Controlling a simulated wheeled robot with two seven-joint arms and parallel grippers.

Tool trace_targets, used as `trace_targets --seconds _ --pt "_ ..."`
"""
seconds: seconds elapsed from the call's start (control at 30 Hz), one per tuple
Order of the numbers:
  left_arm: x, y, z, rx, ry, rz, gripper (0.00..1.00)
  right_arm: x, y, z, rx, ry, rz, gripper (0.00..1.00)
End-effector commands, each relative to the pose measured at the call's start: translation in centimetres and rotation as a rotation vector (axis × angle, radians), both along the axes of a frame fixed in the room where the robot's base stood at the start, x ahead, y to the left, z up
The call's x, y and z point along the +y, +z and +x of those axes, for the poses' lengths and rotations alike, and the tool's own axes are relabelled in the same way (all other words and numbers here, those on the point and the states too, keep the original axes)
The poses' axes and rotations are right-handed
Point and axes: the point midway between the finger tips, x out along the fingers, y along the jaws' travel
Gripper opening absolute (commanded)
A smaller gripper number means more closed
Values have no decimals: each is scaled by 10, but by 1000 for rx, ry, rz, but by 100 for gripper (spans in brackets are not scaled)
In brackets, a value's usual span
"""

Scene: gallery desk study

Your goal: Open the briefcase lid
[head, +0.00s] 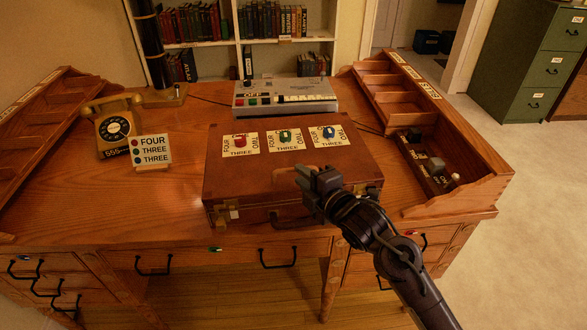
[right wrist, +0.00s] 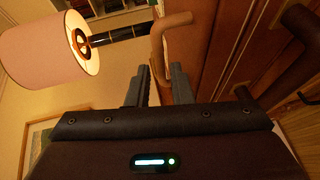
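The brown briefcase (head: 225,180) lies on the desk with its lid shut. Three dials on the lid are red (head: 240,140), green (head: 285,136) and blue (head: 329,132), each on a card with number words. A brass latch (head: 228,213) is at the front left; its state is unclear. A tan bent handle (head: 283,173) rises at the lid's front edge. My right gripper (head: 312,180) is at this handle. In the right wrist view its fingers (right wrist: 160,88) are apart, with the tan handle (right wrist: 170,32) reaching in between; a gap shows on one side. My left gripper is out of view.
A card (head: 151,151) reads red FOUR, green THREE, blue THREE. A phone (head: 113,125) stands left of it. A grey keyed machine (head: 285,95) is behind the briefcase. Wooden organisers flank the desk (head: 180,185). A lamp (right wrist: 50,50) shows in the right wrist view.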

Motion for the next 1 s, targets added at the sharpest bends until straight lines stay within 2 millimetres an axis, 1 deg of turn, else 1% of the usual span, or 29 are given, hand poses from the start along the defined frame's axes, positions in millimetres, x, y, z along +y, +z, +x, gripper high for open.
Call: trace_targets --seconds 0.03,0.1,0.2,0.3,0.63,0.7,0.8,1.0 --pt "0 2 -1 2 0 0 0 4 0 9 0 -1 3 20" --pt "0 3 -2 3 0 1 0 10 -2 18 0 -1 3 20" --pt "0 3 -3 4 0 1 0 14 -5 29 3 -3 3 20" --pt "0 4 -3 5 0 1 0 17 -7 35 2 -2 2 20" --pt "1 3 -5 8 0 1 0 19 -8 38 3 -2 0 20" --pt "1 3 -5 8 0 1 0 19 -8 38 3 -2 0 11" --pt "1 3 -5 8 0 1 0 19 -8 38 3 -2 0 0" --pt "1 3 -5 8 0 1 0 19 -8 38 3 -2 0 0"
